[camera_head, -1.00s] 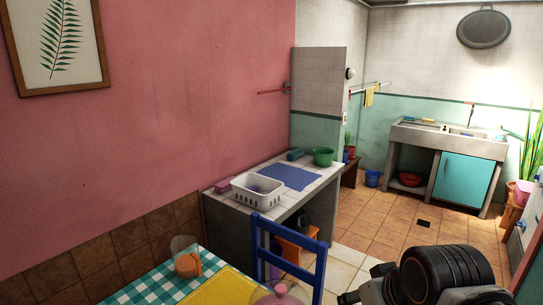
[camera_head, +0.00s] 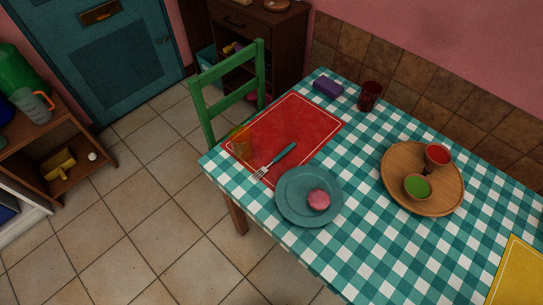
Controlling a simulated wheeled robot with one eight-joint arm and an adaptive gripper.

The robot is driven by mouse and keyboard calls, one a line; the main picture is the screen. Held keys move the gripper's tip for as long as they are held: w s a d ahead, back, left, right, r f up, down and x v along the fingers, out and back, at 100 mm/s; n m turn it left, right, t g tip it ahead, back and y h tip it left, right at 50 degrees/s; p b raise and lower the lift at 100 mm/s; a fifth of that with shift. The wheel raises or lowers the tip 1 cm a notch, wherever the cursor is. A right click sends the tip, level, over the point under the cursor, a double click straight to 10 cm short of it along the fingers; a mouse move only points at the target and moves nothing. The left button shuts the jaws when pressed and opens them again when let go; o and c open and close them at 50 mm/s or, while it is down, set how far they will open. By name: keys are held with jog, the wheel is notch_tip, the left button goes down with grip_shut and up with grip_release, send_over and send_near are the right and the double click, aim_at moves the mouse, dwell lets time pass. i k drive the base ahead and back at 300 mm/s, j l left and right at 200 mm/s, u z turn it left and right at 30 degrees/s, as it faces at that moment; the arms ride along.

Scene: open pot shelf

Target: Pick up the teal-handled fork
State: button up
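The teal-handled fork (camera_head: 275,160) lies on the red placemat (camera_head: 302,122), near the mat's front edge. Its handle points up and to the right, and its metal tines point down and to the left. A teal plate (camera_head: 290,205) with a pink round item (camera_head: 318,200) on it sits just below and right of the fork. The fork and plate appear close but apart. My gripper is not in view.
The checkered table (camera_head: 365,245) also holds a round wooden tray (camera_head: 415,203) with two small bowls, a dark red glass (camera_head: 369,96), a purple block (camera_head: 328,87) and a yellow placemat (camera_head: 519,280). A green chair (camera_head: 229,88) stands at the left edge. Tiled floor (camera_head: 150,220) is clear.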

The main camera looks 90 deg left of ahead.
aim_at(265, 170)
jog(key=u, duration=3)
